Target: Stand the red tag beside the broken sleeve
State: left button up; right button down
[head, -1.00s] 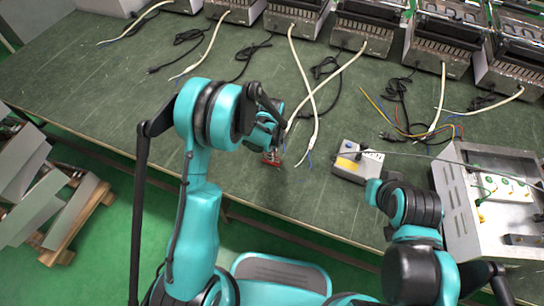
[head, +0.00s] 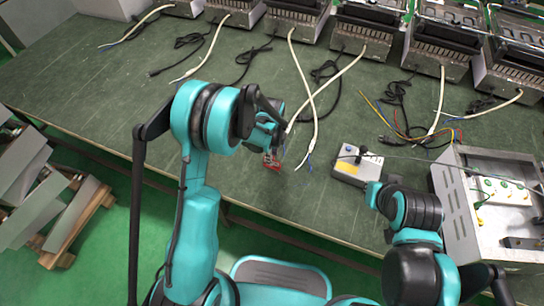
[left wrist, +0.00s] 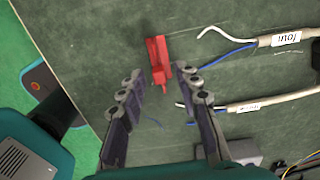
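The red tag (head: 272,161) is on the green bench near its front edge, below my left gripper (head: 274,140). In the left wrist view the red tag (left wrist: 157,58) looks like a narrow red bracket, apparently upright. My left gripper (left wrist: 160,72) is open there, one finger on each side of the tag's near end, with gaps visible. Two white sleeves, an upper one (left wrist: 290,38) and a lower one (left wrist: 270,101), end with blue wires to the tag's right. I cannot tell which is broken. My right gripper (head: 374,192) is mostly hidden by its arm.
A grey control box (head: 355,172) and an open metal case (head: 465,200) stand to the right. Several heater units (head: 365,28) line the back, with cords and sleeves before them. The bench left of the tag is clear.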

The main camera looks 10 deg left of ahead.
pick_arm(q)
jog(key=s+a+r+n+t+p, duration=0.1)
jog(key=s+r+n+p, duration=0.1)
jog(key=r, duration=0.7)
jog(key=s+a+r+n+p, duration=0.1)
jog(key=r+n, duration=0.1)
jog(key=r, duration=0.7)
jog(key=s+a+r+n+t, duration=0.2)
jog(key=s+r+n+t, duration=0.1)
jog(key=s+n, duration=0.5)
jog(key=s+a+r+n+t, duration=0.2)
jog(key=s+r+n+t, duration=0.1)
jog(key=s+r+n, duration=0.3)
jog(key=shift+s+a+r+n, duration=0.35)
jog(key=shift+s+n, duration=0.75)
jog(key=shift+s, duration=0.2)
